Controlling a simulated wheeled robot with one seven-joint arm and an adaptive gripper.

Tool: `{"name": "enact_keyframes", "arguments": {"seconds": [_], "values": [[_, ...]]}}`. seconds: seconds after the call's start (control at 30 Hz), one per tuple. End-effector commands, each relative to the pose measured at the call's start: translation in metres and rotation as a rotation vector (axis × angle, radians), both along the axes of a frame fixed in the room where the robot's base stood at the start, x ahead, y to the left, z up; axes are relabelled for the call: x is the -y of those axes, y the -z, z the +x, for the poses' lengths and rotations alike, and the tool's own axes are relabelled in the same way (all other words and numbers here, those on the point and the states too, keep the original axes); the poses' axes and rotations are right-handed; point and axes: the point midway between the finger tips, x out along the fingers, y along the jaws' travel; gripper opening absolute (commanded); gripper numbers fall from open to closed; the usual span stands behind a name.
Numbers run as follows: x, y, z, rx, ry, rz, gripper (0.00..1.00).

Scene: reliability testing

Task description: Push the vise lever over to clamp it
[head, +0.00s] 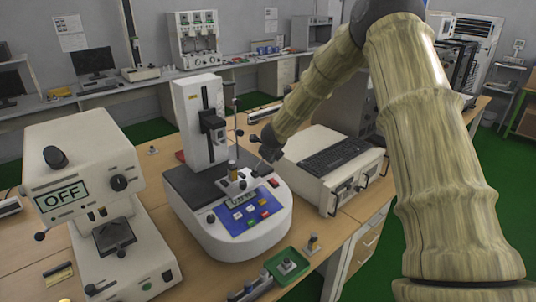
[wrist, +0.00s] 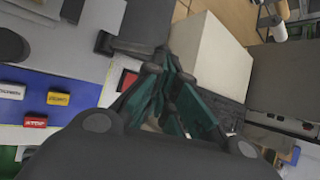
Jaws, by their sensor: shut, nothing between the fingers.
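My gripper (head: 266,157) is over the right rear part of the white tester base, beside a small metal fixture (head: 234,184) that looks like the vise. An upright part with a brass-coloured section stands on the fixture. The lever is too small to make out for certain. In the wrist view my gripper's dark teal fingers (wrist: 172,104) are together with nothing between them. They are close to a red button (wrist: 128,80) on the tester. I cannot tell whether they touch anything. The fixture is not clearly seen in the wrist view.
The tester's blue button panel (head: 250,214) faces front. Its white column (head: 200,122) rises behind the fixture. A white machine reading OFF (head: 78,165) stands left. A keyboard (head: 337,157) lies on a white unit at right. A green tray (head: 288,266) is in front.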

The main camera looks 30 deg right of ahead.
Motion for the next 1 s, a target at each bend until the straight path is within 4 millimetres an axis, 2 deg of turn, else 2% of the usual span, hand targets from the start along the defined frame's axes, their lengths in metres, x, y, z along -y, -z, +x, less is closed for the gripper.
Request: {"name": "enact_keyframes", "arguments": {"seconds": [0.3, 0.63, 1.0], "values": [[0.011, 0.008, 0.002, -0.005, 0.0, 0.018, 0.0], [0.009, 0.009, 0.002, -0.005, 0.0, 0.017, 0.0], [-0.003, 0.013, -0.001, -0.004, 0.0, 0.016, 0.0]]}}
